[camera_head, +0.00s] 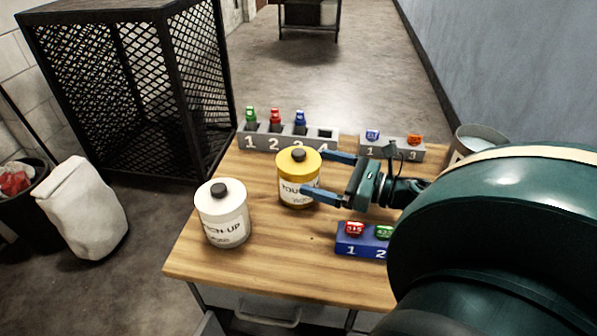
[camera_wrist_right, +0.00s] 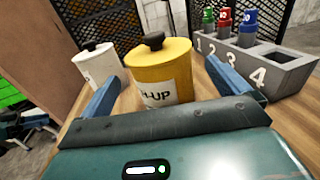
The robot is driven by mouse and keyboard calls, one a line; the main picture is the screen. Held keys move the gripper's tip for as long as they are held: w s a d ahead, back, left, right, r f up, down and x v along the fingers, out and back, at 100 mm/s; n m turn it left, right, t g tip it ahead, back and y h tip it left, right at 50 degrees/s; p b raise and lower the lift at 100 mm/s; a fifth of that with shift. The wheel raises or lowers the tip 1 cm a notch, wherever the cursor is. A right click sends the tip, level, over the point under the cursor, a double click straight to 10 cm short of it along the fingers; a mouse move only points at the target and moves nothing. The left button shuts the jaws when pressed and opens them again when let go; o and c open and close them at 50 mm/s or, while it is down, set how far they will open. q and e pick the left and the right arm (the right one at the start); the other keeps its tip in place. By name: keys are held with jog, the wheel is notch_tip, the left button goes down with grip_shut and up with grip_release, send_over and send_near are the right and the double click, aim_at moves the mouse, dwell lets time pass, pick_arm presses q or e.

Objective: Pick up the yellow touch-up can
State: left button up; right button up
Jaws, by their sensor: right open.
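The yellow touch-up can (camera_head: 297,167) stands upright on the wooden table, with a black cap and a white label. My right gripper (camera_head: 324,175) is open, coming from the right, with its blue fingers pointing at the can. In the head view the fingertips reach the can's right side, one toward the back and one toward the front. In the right wrist view the yellow can (camera_wrist_right: 160,72) stands ahead between the two fingers (camera_wrist_right: 160,85). I cannot tell whether either finger touches it. My left gripper is not in view.
A white touch-up can (camera_head: 222,222) stands front left of the yellow one. A grey numbered rack (camera_head: 262,139) with colored bottles is behind. A smaller grey block (camera_head: 405,152) and a blue block (camera_head: 350,243) lie to the right. Bare tabletop (camera_head: 270,270) shows in front.

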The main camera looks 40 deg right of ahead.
aim_at(298, 167)
jog(key=shift+f+p+x, duration=0.2)
jog(key=shift+p+x, duration=0.2)
jog(key=shift+x, duration=2.55)
jog(key=shift+s, duration=0.1)
jog(key=shift+c, duration=0.2)
jog(key=c, duration=1)
